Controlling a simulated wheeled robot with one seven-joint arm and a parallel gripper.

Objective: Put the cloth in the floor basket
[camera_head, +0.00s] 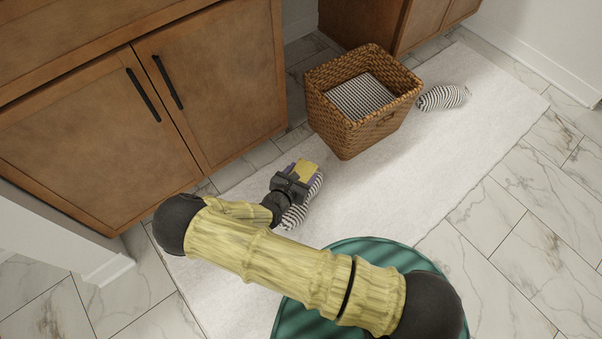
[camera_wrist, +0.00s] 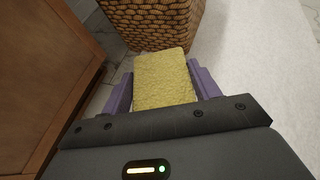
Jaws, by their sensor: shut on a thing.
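My gripper (camera_head: 294,180) is left of and nearer than the basket, over the pale mat. In the wrist view, its purple fingers (camera_wrist: 164,92) are on both sides of a yellow, rough-textured folded cloth (camera_wrist: 163,75), and it is shut on it. The yellow cloth also shows in the head view (camera_head: 306,170) at the gripper's tip. The brown woven floor basket (camera_head: 352,137) stands upright on the mat, with a striped black-and-white cloth or lining (camera_head: 360,97) inside. Its near wall (camera_wrist: 150,25) shows beyond the yellow cloth in the wrist view, apart from it.
A striped rolled item (camera_head: 299,211) lies on the mat under my gripper, partly hidden. Another striped roll (camera_head: 443,97) lies right of the basket. A wooden cabinet (camera_head: 215,85) stands close on the left.

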